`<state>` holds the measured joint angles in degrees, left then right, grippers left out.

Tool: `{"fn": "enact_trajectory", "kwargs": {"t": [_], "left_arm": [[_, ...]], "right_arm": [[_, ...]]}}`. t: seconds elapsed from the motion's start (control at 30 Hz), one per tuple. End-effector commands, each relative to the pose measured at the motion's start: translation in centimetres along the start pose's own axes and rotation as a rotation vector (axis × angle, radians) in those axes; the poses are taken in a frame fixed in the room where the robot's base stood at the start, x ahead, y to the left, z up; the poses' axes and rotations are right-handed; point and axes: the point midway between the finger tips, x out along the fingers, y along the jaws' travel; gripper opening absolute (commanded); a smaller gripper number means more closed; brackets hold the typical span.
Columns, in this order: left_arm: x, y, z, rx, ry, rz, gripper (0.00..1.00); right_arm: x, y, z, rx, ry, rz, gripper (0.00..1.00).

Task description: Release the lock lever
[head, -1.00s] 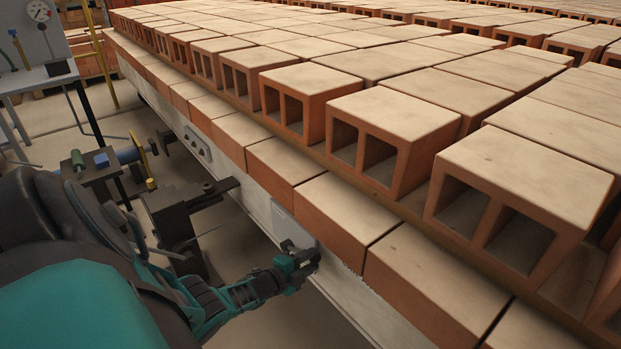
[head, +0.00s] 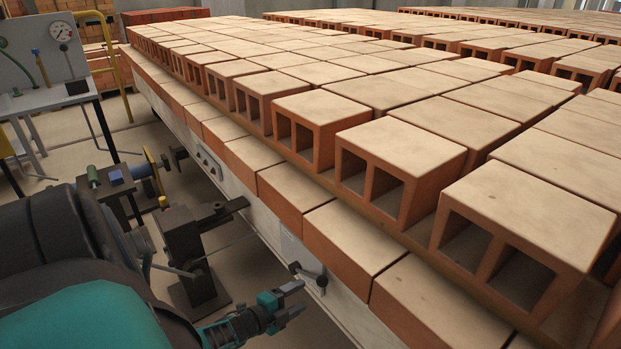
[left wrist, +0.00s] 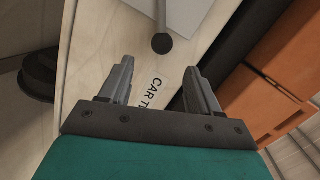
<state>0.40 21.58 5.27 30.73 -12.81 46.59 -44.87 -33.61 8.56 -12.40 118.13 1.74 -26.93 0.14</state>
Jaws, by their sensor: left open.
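The lock lever (head: 310,275) is a short dark lever with a round knob, mounted on a pale plate on the side of the brick-laden car (head: 252,222). In the head view it slants down to the right. The left wrist view shows its dark knob (left wrist: 162,43) past my fingertips, with a clear gap. My left gripper (head: 294,301) is open and empty, below and slightly left of the lever, apart from it. Between its fingers (left wrist: 160,72) the wrist view shows a partly hidden label reading "CAR T". My right gripper is not in view.
A dark metal mechanism (head: 187,245) stands on the floor left of the car. A bench with a gauge panel (head: 40,55) is at the back left. Floor shows between gripper and mechanism.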

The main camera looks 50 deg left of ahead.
Motion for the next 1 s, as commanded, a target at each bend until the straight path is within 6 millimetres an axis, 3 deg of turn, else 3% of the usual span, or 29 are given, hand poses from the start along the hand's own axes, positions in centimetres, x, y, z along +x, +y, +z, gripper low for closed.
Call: {"fn": "enact_trajectory", "kwargs": {"t": [0.1,0.3,1.0], "left_arm": [[-2.6,-0.2,-0.1,0.000,0.001,0.002,0.62],[-4.8,0.0,-0.1,-0.001,0.000,0.000,0.62],[-5.1,0.1,0.0,0.000,0.001,0.000,0.62]], "right_arm": [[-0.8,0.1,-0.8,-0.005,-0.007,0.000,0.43],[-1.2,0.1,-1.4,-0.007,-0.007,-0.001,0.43],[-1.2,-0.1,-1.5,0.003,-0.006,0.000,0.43]]}}
